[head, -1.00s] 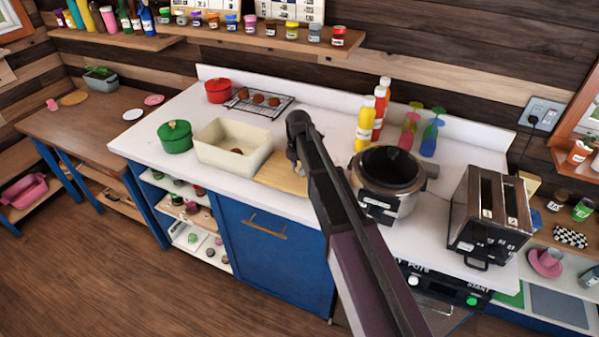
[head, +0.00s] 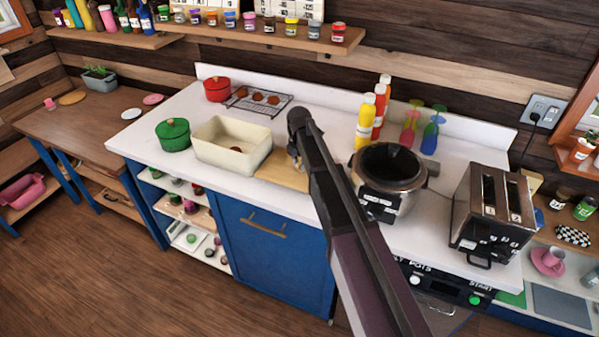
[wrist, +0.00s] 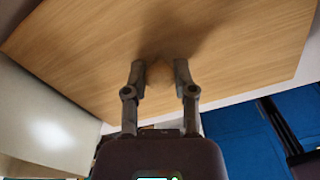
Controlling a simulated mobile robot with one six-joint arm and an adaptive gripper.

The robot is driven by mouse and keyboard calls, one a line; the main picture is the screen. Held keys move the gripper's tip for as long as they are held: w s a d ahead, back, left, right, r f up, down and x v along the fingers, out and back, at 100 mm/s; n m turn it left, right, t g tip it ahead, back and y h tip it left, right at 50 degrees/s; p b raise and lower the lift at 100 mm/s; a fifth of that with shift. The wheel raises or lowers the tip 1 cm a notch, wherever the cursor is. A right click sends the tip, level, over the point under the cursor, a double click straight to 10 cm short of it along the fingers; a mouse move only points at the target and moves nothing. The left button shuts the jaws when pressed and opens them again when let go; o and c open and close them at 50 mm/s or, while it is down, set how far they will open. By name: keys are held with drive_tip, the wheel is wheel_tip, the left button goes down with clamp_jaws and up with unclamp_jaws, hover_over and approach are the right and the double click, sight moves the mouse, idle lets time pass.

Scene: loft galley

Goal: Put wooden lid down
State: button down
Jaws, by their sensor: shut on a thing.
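The wooden lid (head: 280,171) is a flat, light-brown board at the right side of the cream bin (head: 232,146) on the white counter. In the wrist view the lid (wrist: 95,50) fills the upper part of the picture. My gripper (wrist: 160,78) is shut on the round knob at the middle of the lid. In the head view my gripper (head: 296,156) is partly hidden by my arm, which also covers the lid's right end. The lid lies level, low over or on the counter; I cannot tell whether it touches. The bin is open, with something brown inside.
A green pot (head: 174,136), a red pot (head: 217,89) and a rack with brown food (head: 258,101) stand left and behind. Bottles (head: 365,122), a cooker (head: 389,180) and a toaster (head: 492,212) stand to the right. Bare counter lies behind the lid.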

sight(299, 164)
drive_tip(key=shift+f+b, duration=0.55)
drive_tip(key=shift+f, duration=0.4)
drive_tip(key=shift+f, duration=0.15)
drive_tip(key=shift+c, duration=2.2)
unclamp_jaws()
drive_tip(key=shift+r, duration=0.2)
wheel_tip(299, 164, up, 12)
drive_tip(key=p, duration=1.2)
drive_tip(key=shift+s, duration=0.1)
